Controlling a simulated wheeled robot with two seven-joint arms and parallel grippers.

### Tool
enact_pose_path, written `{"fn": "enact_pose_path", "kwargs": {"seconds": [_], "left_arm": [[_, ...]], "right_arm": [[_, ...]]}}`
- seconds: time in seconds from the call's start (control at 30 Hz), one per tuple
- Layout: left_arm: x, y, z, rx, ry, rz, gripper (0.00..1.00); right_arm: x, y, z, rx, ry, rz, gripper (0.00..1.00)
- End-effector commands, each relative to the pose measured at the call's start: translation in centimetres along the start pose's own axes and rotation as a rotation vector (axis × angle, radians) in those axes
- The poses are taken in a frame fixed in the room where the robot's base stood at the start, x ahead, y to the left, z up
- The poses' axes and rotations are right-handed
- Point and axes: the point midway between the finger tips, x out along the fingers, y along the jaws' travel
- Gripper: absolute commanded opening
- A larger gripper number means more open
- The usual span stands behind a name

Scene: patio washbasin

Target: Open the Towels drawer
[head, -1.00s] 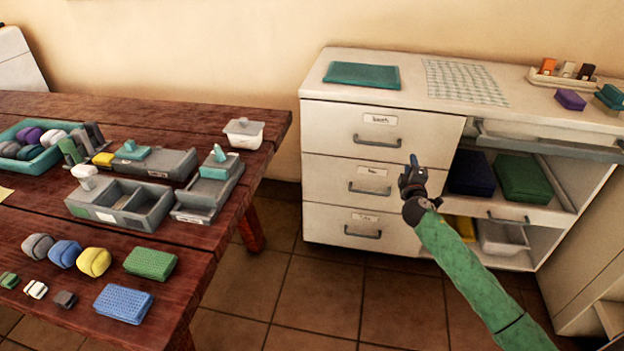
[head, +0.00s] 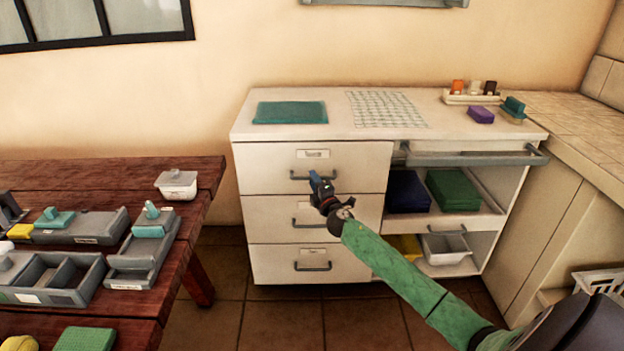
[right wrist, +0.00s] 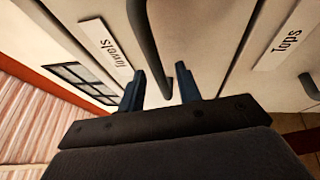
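The Towels drawer (head: 260,168) is the top drawer of the white cabinet, and it is shut. Its label (right wrist: 105,46) reads "Towels" in the right wrist view. Its grey bar handle (head: 300,178) also shows in the right wrist view (right wrist: 148,50). My right gripper (head: 316,180) is at the right part of this handle. In the right wrist view my gripper (right wrist: 161,88) is open, with one blue finger on each side of the handle bar. I cannot tell whether either finger touches it. My left gripper is not in view.
The Tops drawer (head: 262,210) is below, with its own handle (head: 308,224). Open shelves with a dark blue stack (head: 408,192) and a green stack (head: 454,188) are to the right. A wooden table (head: 110,172) stands at left. Tiled floor lies between.

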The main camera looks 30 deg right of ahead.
Motion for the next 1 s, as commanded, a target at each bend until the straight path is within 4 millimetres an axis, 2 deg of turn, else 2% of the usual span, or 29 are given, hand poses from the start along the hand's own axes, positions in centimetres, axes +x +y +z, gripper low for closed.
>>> {"fn": "enact_pose_path", "kwargs": {"seconds": [0.2, 0.57, 0.73, 0.77, 1.0], "left_arm": [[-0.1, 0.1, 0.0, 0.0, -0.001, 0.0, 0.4], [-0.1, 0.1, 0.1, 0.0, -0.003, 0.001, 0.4], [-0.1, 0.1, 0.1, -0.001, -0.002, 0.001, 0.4], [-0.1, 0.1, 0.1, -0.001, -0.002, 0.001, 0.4], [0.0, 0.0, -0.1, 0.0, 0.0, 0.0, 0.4]], "right_arm": [[1.6, 0.0, 0.0, 0.0, 0.0, 0.0, 0.34], [1.9, 0.0, 0.0, 0.0, 0.0, 0.0, 0.34], [1.9, 0.0, 0.0, 0.0, 0.0, 0.0, 0.03], [1.9, 0.0, 0.0, 0.0, 0.0, 0.0, 0.0], [1.9, 0.0, 0.0, 0.001, 0.0, -0.001, 0.0]]}}
